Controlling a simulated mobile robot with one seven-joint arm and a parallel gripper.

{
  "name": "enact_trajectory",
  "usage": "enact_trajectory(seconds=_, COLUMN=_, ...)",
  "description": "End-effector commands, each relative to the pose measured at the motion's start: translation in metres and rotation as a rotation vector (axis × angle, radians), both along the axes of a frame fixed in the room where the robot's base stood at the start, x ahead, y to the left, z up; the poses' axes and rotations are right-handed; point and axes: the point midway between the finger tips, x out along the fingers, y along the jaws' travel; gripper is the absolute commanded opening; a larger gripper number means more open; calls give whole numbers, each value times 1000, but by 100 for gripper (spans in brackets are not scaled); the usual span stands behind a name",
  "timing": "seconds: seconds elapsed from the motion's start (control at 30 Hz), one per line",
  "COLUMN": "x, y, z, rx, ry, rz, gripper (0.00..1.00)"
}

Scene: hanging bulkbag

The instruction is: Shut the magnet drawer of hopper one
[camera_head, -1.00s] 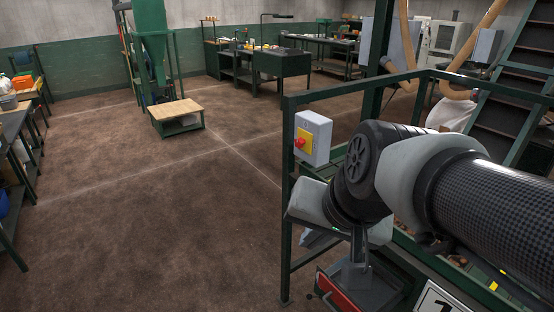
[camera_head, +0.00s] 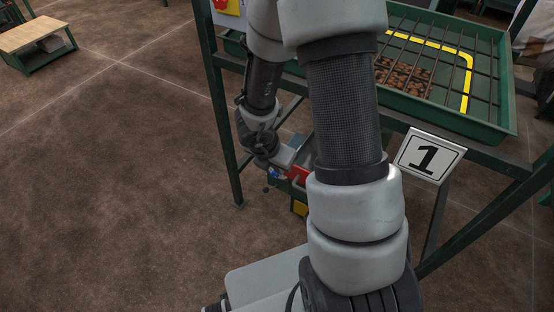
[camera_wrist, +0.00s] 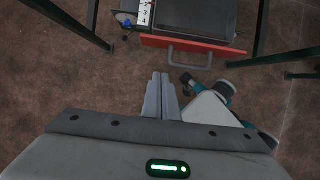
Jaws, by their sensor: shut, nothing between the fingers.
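Hopper one has a green barred top (camera_head: 455,75) and a number 1 plate (camera_head: 428,156). Below it is the magnet drawer, whose red front (camera_head: 299,173) is partly hidden behind my arm in the head view. In the wrist view the red front (camera_wrist: 225,50) with its grey handle (camera_wrist: 190,57) lies across the upper middle, a dark grey housing or tray behind it. How far out the drawer stands is unclear. My gripper (camera_wrist: 160,78) is shut and empty, its fingertips just short of the handle with a small gap visible.
Green frame legs (camera_wrist: 75,22) stand either side of the drawer. A white number strip (camera_wrist: 145,12) and a blue part (camera_wrist: 124,19) are beside its left end. Open brown floor (camera_head: 110,180) is at left.

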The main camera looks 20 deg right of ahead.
Motion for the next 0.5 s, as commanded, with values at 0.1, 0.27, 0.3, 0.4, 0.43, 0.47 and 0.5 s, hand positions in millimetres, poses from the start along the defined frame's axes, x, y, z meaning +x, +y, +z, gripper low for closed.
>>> enact_trajectory(seconds=0.1, x=5, y=-7, z=-30, rx=1, ry=2, rz=1, gripper=0)
enact_trajectory(seconds=0.27, x=14, y=-18, z=-62, rx=0, ry=2, rz=1, gripper=0)
enact_trajectory(seconds=0.3, x=15, y=-20, z=-70, rx=0, ry=2, rz=1, gripper=0)
enact_trajectory(seconds=0.4, x=24, y=-30, z=-72, rx=0, ry=-3, rz=1, gripper=0)
enact_trajectory(seconds=0.43, x=27, y=-34, z=-71, rx=1, ry=-2, rz=0, gripper=0)
enact_trajectory(seconds=0.47, x=30, y=-37, z=-71, rx=0, ry=-2, rz=1, gripper=0)
enact_trajectory(seconds=0.5, x=33, y=-41, z=-71, rx=1, ry=-3, rz=1, gripper=0)
